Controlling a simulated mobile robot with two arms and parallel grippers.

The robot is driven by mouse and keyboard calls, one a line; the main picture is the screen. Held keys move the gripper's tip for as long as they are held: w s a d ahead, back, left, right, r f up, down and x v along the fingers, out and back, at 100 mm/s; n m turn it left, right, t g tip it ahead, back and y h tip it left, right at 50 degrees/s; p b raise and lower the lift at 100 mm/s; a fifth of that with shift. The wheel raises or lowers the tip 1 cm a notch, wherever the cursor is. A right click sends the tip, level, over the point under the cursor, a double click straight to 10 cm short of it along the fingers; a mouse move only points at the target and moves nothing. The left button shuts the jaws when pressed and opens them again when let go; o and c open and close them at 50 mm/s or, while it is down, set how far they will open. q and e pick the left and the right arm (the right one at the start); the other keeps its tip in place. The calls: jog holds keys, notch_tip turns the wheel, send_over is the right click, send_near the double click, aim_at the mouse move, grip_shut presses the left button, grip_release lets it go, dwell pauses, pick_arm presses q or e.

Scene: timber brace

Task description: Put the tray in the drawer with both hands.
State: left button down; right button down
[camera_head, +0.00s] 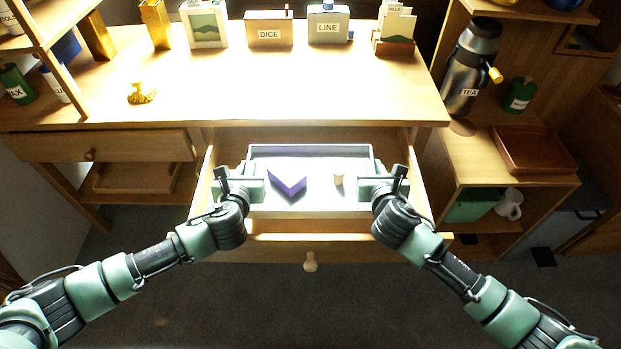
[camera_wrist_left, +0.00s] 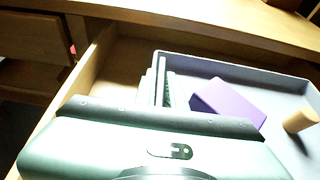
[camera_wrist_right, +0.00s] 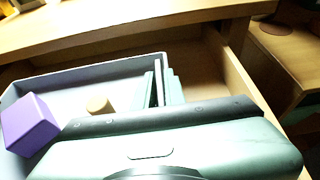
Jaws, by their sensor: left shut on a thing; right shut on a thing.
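The pale grey-blue tray (camera_head: 310,150) is in the open drawer (camera_head: 300,245) or just above its floor; I cannot tell whether it touches the bottom. The left wrist view shows the tray wall (camera_wrist_left: 225,68) running to the jaws. The right wrist view shows the tray (camera_wrist_right: 85,68) likewise. The fingertips are partly hidden by the gripper bodies.
The desk top (camera_head: 270,85) overhangs behind the drawer, with labelled boxes such as the DICE box (camera_head: 269,30) at its back. A closed drawer (camera_head: 100,146) is at left. A shelf with a brown tray (camera_head: 535,150) stands at right. The drawer's side walls lie close outside both grippers.

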pick_arm(q)
jog(key=shift+f, duration=0.15)
pick_arm(e)
jog(key=shift+a+f, duration=0.1)
jog(key=shift+f, duration=0.05)
